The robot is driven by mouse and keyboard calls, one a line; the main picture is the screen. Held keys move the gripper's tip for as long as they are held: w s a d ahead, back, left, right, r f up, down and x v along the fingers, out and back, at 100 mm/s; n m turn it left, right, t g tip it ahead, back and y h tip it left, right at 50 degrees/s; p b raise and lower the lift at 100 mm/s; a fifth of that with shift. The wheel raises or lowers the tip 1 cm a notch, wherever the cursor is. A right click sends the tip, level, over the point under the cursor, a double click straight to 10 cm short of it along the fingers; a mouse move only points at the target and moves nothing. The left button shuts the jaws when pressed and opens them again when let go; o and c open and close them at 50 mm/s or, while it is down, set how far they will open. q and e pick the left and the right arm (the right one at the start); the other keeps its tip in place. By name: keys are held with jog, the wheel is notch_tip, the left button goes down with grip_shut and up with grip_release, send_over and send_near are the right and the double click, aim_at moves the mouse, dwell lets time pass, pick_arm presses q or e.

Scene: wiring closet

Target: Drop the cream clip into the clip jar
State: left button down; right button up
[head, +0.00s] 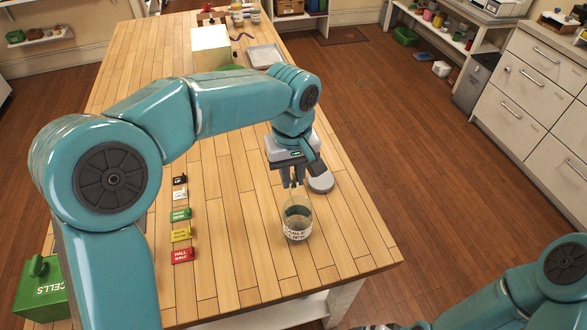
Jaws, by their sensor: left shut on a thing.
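The clip jar (298,226) is a clear, open-topped glass with a white label, standing upright near the table's front right edge. My left gripper (293,184) points down just above the jar's mouth. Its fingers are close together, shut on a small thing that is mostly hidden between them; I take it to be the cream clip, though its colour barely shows. Only part of my right arm shows at the lower right corner, and its gripper is out of view.
A grey round disc (321,183) lies just behind the jar. Coloured label blocks, including a red one (183,256), stand in a row to the left. A green box (42,290) is at lower left. A cream box (211,47) and grey tray (264,56) are farther back.

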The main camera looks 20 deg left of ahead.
aim_at(295, 184)
pick_arm(q)
jog(key=shift+f, duration=0.65)
jog(key=shift+d+f, duration=0.1)
jog(key=shift+d, duration=0.1)
pick_arm(e)
jog(key=shift+s+d+f, duration=0.1)
jog(key=shift+f, duration=0.5)
pick_arm(q)
jog(key=c, duration=0.9)
grip_release()
jog(key=shift+a, duration=0.15)
jog(key=shift+c, duration=0.2)
jog(key=shift+w, duration=0.1)
jog(key=shift+d, duration=0.2)
notch_tip(295, 184, up, 16)
jog(key=p, duration=0.1)
jog(key=shift+r, duration=0.25)
pick_arm(e)
jog(key=shift+r, duration=0.7)
